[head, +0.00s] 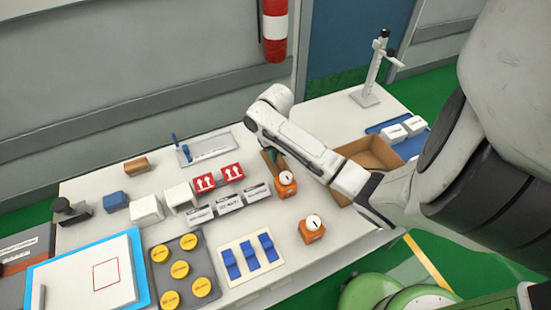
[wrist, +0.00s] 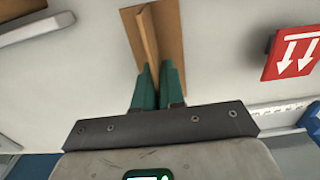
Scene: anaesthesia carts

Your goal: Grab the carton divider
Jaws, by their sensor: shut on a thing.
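The carton divider (wrist: 147,40) is a thin brown upright board on a flat brown base in the wrist view. My gripper (wrist: 155,72) has its two green fingers closed on the board, one on each side. The base appears to rest on the pale table top. In the head view, part of the brown divider (head: 270,165) shows beside my forearm, behind an orange block. My arm hides the gripper's fingers there.
An open brown carton (head: 372,153) stands right of my forearm. Red arrow-marked boxes (head: 218,179) and white labelled boxes (head: 228,204) stand to the left. Orange blocks with white dials (head: 312,230) are close in front. A metal stand (head: 374,75) rises at the back right.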

